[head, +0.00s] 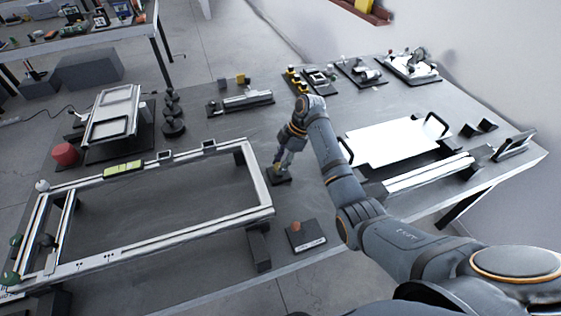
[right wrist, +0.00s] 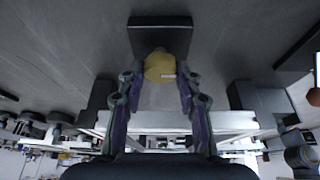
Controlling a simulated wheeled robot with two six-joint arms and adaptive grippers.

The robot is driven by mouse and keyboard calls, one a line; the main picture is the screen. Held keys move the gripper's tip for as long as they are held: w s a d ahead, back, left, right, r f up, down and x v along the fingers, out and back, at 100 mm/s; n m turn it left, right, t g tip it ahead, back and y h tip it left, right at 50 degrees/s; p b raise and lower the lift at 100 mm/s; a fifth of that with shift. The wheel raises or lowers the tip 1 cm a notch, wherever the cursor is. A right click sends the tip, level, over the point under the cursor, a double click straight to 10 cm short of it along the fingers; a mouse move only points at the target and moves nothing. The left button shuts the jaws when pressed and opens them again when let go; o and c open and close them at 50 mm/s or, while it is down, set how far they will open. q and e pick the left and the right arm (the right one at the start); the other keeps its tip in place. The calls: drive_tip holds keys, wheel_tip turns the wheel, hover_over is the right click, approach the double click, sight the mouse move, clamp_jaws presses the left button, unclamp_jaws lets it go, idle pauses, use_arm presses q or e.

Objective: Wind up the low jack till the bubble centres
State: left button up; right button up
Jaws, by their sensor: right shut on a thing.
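A pale rectangular metal frame (head: 170,247) lies on the table in the head view. A yellow-green level vial (head: 125,170) sits on its far rail; its bubble is too small to read. My right gripper (head: 283,163) is just beyond the frame's right end, over a small black block (head: 280,180). In the right wrist view, the fingers of my right gripper (right wrist: 158,80) are shut on a yellow knob (right wrist: 160,66) that stands on this black block (right wrist: 160,36). Green knobs (head: 11,278) show at the frame's left end. My left gripper is out of view.
A black block with an orange-red button (head: 306,236) lies near the front edge, right of the frame. A white plate (head: 390,143) with black handles is at right. A red cylinder (head: 66,154) and stacked black discs (head: 172,115) stand behind the frame. Bare tabletop surrounds the black block.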

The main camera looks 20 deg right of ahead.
drive_tip(key=shift+s+r+p, duration=0.1)
drive_tip(key=shift+r+p, duration=0.1)
drive_tip(key=shift+p, duration=0.2)
drive_tip(key=m+t+p, duration=0.1)
drive_tip(key=m+p, duration=0.3)
drive_tip(key=p, duration=0.1)
drive_tip(key=m+t+h+p, duration=0.1)
drive_tip(key=m+p, duration=0.3)
drive_tip(key=p, duration=0.1)
drive_tip(key=m+t+h+p, duration=0.1)
drive_tip(key=m+p, duration=0.3)
drive_tip(key=p, duration=0.1)
drive_tip(key=shift+s+a+t, duration=0.2)
drive_tip(key=shift+s+t, duration=0.05)
drive_tip(key=shift+t, duration=0.15)
drive_tip(key=m+h+p, duration=0.1)
drive_tip(key=m+p, duration=0.1)
drive_tip(key=shift+m, duration=0.4)
drive_tip(key=shift+a+f+m+t+h+p, duration=0.15)
drive_tip(key=shift+m+h+p, duration=0.15)
drive_tip(key=shift+m, duration=0.3)
drive_tip(key=shift+d+m+t+h+p, duration=0.1)
drive_tip(key=shift+m+t+h+p, duration=0.1)
drive_tip(key=shift+m+p, duration=0.3)
drive_tip(key=shift+m, duration=0.3)
